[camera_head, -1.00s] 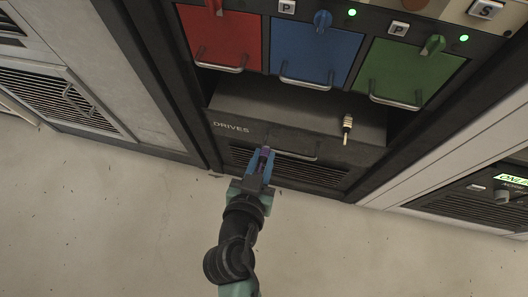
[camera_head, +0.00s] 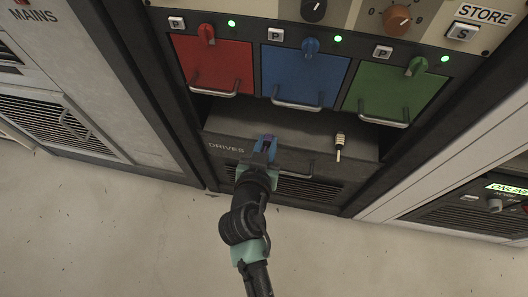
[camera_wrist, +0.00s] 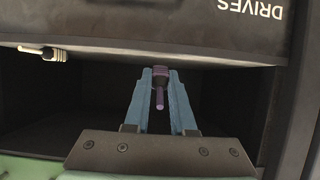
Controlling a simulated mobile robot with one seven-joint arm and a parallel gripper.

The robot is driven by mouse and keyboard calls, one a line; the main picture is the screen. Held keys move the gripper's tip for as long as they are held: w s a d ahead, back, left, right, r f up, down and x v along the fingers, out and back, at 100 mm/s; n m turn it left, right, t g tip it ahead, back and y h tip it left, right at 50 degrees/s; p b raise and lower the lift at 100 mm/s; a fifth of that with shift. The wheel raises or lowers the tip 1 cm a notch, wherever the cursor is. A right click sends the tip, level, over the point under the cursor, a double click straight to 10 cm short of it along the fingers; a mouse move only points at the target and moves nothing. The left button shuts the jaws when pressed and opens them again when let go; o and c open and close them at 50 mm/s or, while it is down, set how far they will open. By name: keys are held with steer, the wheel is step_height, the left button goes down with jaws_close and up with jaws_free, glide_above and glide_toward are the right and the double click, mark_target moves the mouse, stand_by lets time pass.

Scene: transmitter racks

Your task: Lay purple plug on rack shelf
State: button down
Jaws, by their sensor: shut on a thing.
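My gripper (camera_head: 266,146) has blue fingers and is shut on the purple plug (camera_wrist: 160,87), a small dark purple piece with a thin pin. In the wrist view the plug sits between the fingertips. In the head view only a bit of purple shows at the tips. The gripper is at the front of the rack shelf (camera_head: 225,124), a dark ledge above the DRIVES drawer front. Whether the plug touches the shelf cannot be told. The wrist view is turned, with the DRIVES lettering upside down.
A white and gold plug (camera_head: 339,145) lies on the shelf to the right of my gripper, its pin over the front edge. Red (camera_head: 212,64), blue (camera_head: 300,76) and green (camera_head: 403,92) panels with handles are above. The shelf between gripper and white plug is clear.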

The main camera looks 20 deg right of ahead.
mark_target(272, 126)
steer(key=shift+w+d+f+b, duration=0.2)
steer(key=shift+w+d, duration=0.35)
steer(key=shift+w, duration=0.25)
steer(key=shift+w+d+f+b, duration=0.1)
steer(key=shift+w+d+b, duration=0.1)
steer(key=shift+w+d, duration=0.5)
steer(key=shift+w+d+f+b, duration=0.2)
steer(key=shift+w+d, duration=0.2)
steer(key=shift+w, duration=0.5)
steer(key=c, duration=0.7)
jaws_free()
steer(key=p+v, duration=0.3)
steer(key=v, duration=1)
steer(key=shift+p, duration=0.4)
